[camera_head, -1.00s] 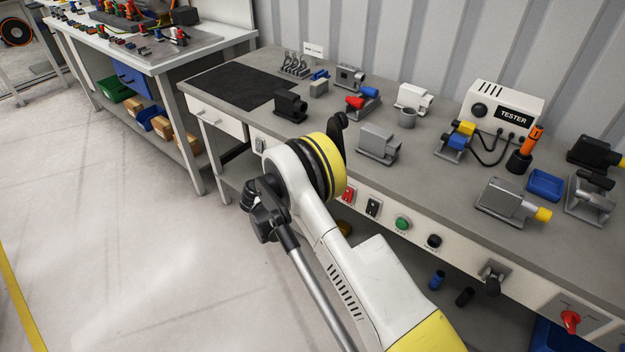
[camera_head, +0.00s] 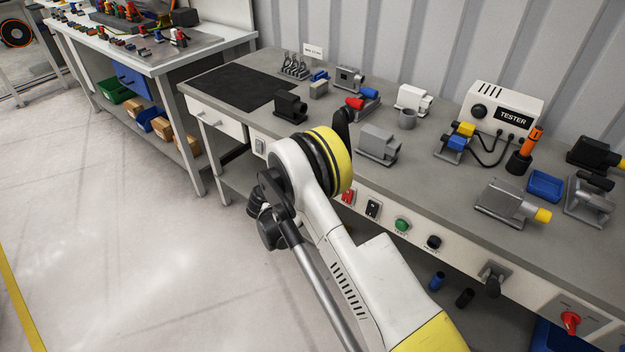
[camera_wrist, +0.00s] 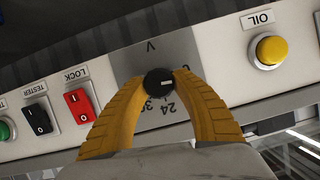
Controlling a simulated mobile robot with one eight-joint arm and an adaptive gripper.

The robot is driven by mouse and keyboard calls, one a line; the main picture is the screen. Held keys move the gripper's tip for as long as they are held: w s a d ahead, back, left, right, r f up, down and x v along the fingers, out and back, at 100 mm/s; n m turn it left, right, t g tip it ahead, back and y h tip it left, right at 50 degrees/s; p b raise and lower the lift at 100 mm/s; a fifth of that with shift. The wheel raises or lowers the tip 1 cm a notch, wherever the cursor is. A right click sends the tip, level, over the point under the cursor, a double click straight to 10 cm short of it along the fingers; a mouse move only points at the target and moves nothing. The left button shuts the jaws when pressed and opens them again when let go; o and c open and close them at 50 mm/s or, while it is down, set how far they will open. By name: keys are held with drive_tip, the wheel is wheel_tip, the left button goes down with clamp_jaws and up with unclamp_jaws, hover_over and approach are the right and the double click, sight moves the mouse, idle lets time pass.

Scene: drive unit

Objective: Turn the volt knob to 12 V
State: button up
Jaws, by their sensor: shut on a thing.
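The volt knob (camera_wrist: 157,84) is a small round black knob with a short white mark, in the middle of the wrist view. It sits on a grey plate (camera_wrist: 137,62) marked with a V and the numbers 24 and 36; a 12 does not show clearly. The white mark lies roughly across the picture. I cannot tell which number it points at. My gripper (camera_wrist: 168,80) has two yellow ribbed fingers, one on each side of the knob, closed on it. In the head view my arm hides the knob and gripper.
On the same panel are a red LOCK switch (camera_wrist: 80,105), a black TESTER switch (camera_wrist: 40,117) and a yellow OIL button (camera_wrist: 270,50). In the head view, several devices and a TESTER box (camera_head: 500,105) stand on the bench top above the panel.

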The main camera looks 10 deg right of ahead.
drive_tip(key=m+t+y, duration=0.1)
drive_tip(key=m+t, duration=0.1)
drive_tip(key=m, duration=0.2)
drive_tip(key=shift+s+t, duration=0.1)
drive_tip(key=shift+t, duration=0.2)
drive_tip(key=shift+m+y, duration=0.3)
idle(0.3)
drive_tip(key=o, duration=1.2)
wheel_tip(320, 180, up, 10)
drive_tip(key=shift+f, duration=0.1)
